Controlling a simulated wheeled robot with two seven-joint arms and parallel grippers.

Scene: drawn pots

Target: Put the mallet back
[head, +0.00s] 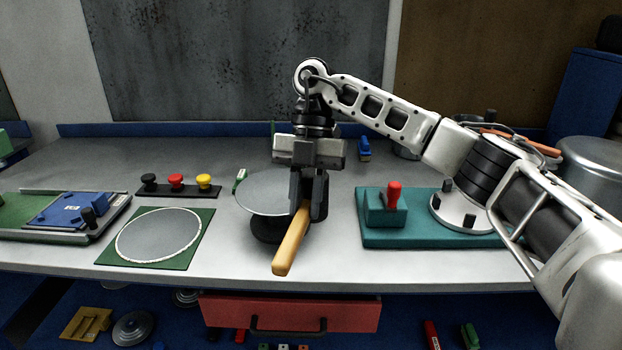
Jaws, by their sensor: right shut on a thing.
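The mallet (291,243) shows as a light wooden handle slanting down towards the front of the bench. My right gripper (308,195) points down and is shut on the handle's upper part. The fingers hide that upper part, and I cannot clearly make out the mallet's head. A round grey disc (263,190) lies just left of the gripper, above a dark round base (265,229). I cannot tell whether the mallet touches either. My left gripper is not in view.
A green mat with a grey circle (158,235) lies to the left, below black, red and yellow knobs (176,181). A blue fixture (75,208) is at far left. A teal block with a red handle (387,205) stands to the right. A red drawer (290,312) is below the bench edge.

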